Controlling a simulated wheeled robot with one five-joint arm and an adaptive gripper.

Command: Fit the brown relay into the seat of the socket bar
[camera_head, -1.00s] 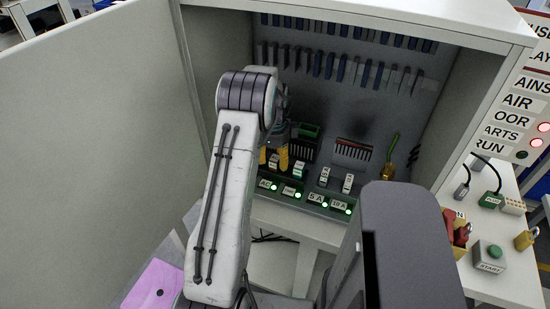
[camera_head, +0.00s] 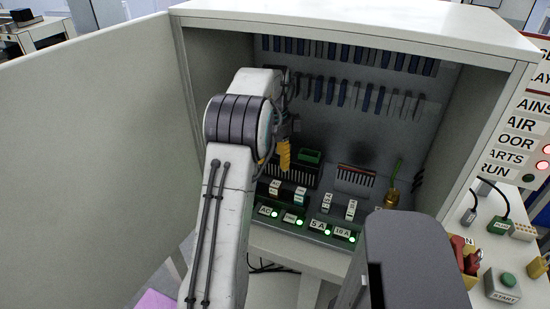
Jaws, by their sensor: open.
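My gripper (camera_head: 274,158) is inside the open cabinet, its yellow fingers pointing down and apart. Nothing shows between them, though my arm partly hides them. They are above and behind the row of small modules. A long bar (camera_head: 308,228) with labels and green lights runs along the cabinet's front floor; it looks like the socket bar. Small light-topped modules (camera_head: 351,208) stand behind its labels. I cannot make out a brown relay for certain, nor which seat is empty.
Black finned blocks (camera_head: 355,176) and a green-topped part (camera_head: 311,156) stand behind the modules. A brass-coloured piece with a green cable (camera_head: 391,198) is at the right. The cabinet door (camera_head: 90,150) stands open at left. A side table at right holds a start button (camera_head: 507,280).

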